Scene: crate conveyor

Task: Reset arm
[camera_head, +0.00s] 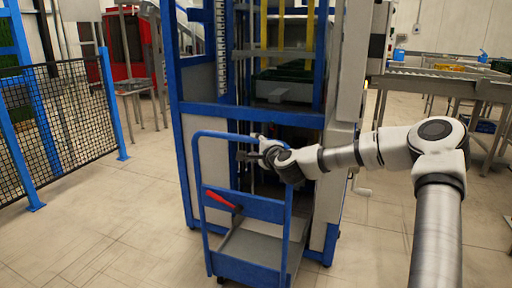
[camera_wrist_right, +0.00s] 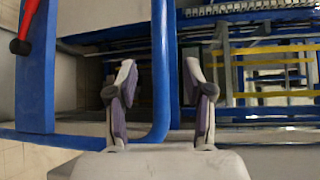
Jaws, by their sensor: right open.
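My right arm reaches in from the right in the head view. My right gripper (camera_head: 262,152) is at the upper right of the blue trolley handle (camera_head: 198,165). In the right wrist view the two fingers of the right gripper (camera_wrist_right: 160,80) stand apart. A blue tube (camera_wrist_right: 161,60) of the handle shows between them in the picture; I cannot tell whether it touches the fingers. Nothing is gripped. My left gripper is not in view.
The trolley's grey deck (camera_head: 255,250) stands before a tall blue-framed lift (camera_head: 205,140). A red lever (camera_head: 222,198) is on the trolley. A mesh fence (camera_head: 65,110) is left, a conveyor (camera_head: 440,82) right. Floor is clear on both sides.

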